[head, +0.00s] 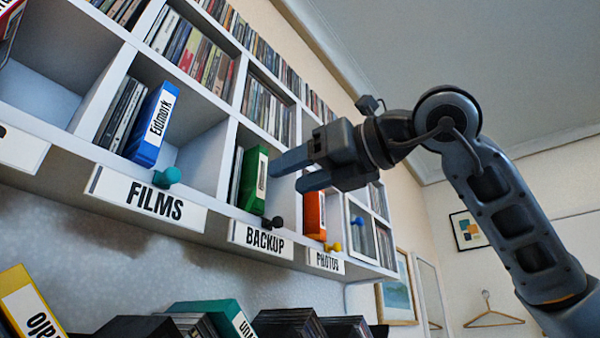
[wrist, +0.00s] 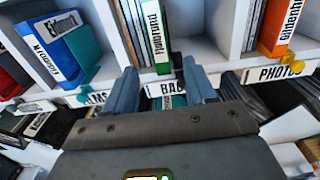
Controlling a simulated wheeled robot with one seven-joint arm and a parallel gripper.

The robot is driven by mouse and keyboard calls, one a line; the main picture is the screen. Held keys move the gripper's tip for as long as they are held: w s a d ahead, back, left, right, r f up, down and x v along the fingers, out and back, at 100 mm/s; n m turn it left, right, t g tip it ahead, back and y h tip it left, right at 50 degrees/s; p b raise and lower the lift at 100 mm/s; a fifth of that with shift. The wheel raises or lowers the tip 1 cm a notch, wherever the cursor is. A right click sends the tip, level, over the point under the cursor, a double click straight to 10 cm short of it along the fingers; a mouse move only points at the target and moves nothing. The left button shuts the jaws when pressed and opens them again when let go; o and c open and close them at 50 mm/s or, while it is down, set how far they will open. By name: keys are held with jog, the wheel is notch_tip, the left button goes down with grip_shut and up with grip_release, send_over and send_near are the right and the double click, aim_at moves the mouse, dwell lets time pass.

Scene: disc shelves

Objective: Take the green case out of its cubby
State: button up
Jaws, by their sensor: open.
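The green case (head: 254,182) stands upright in the cubby above the BACKUP label (head: 262,239), at the right end of a few thin cases. It has a white spine label. In the wrist view the green case (wrist: 157,38) stands just beyond my fingertips. My gripper (head: 290,172) is open and empty, its fingers pointing at the green case from the right, apart from it. In the wrist view my gripper (wrist: 160,82) has its two fingers spread, with the lower end of the case showing between and above them. The inner part of the case is hidden in the cubby.
A dark knob (head: 272,222) sits on the ledge below the green case. A blue case (head: 152,125) stands in the FILMS cubby to the left, an orange case (head: 315,215) in the PHOTOS cubby to the right. White dividers (head: 228,160) bound the cubbies. More cases stand below.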

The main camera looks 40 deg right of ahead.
jog(key=p+x, duration=0.2)
jog(key=x, duration=0.4)
jog(key=shift+r, duration=0.15)
jog(key=shift+x, duration=0.85)
grip_shut()
jog(key=shift+s+b, duration=0.15)
jog(key=shift+b, duration=0.15)
jog(key=b, duration=0.6)
send_near(261, 185)
jog(key=v, duration=0.7)
dwell(1.6)
